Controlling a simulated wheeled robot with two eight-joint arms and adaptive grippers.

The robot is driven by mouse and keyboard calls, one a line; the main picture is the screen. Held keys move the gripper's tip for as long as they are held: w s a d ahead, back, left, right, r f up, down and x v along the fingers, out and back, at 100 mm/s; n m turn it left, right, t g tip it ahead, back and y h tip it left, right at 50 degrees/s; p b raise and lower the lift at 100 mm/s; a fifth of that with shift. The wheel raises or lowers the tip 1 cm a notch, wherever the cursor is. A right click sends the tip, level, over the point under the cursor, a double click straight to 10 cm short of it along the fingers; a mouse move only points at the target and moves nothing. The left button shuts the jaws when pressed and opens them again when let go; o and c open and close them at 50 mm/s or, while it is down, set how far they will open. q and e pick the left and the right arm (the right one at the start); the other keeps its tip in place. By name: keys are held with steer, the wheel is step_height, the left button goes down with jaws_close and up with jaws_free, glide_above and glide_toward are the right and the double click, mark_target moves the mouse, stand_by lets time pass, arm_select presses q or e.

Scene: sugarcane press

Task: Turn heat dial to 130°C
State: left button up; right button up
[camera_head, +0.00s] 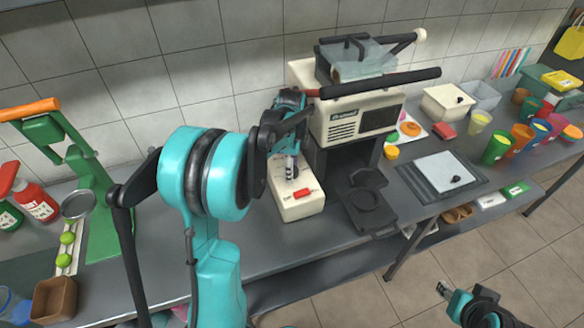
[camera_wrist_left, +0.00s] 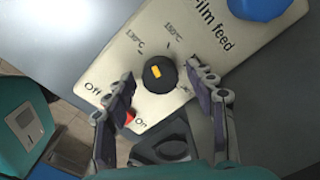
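The heat dial (camera_wrist_left: 160,73) is a round black knob with a yellow mark, on a cream panel lettered "Off", "130°C", "150°C" and "Film feed". The yellow mark sits slightly up-left of the knob's middle; which label it points at is hard to tell. My left gripper (camera_wrist_left: 162,80) is open, one finger on each side of the dial, with gaps visible. In the head view my left gripper (camera_head: 291,166) is over the cream panel (camera_head: 297,208) and hides the dial. My right gripper (camera_head: 446,291) is at the lower right over the floor, its opening unclear.
A red switch (camera_wrist_left: 129,117) marked "On" lies close to a left finger. The cream sealing machine (camera_head: 356,112) with a black handle stands right behind the panel. A green press (camera_head: 92,190) stands left. Cups (camera_head: 496,148) and boxes fill the right of the table.

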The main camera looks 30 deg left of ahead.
arm_select(q)
steer(key=c, duration=1)
steer(key=shift+r+n+p, duration=0.1)
steer(key=shift+n+p, duration=0.35)
steer(key=shift+n, duration=1.75)
steer(key=o, duration=1.2)
step_height(320, 180, up, 7)
steer(key=shift+s+d+r, duration=0.1)
steer(key=shift+r, duration=0.05)
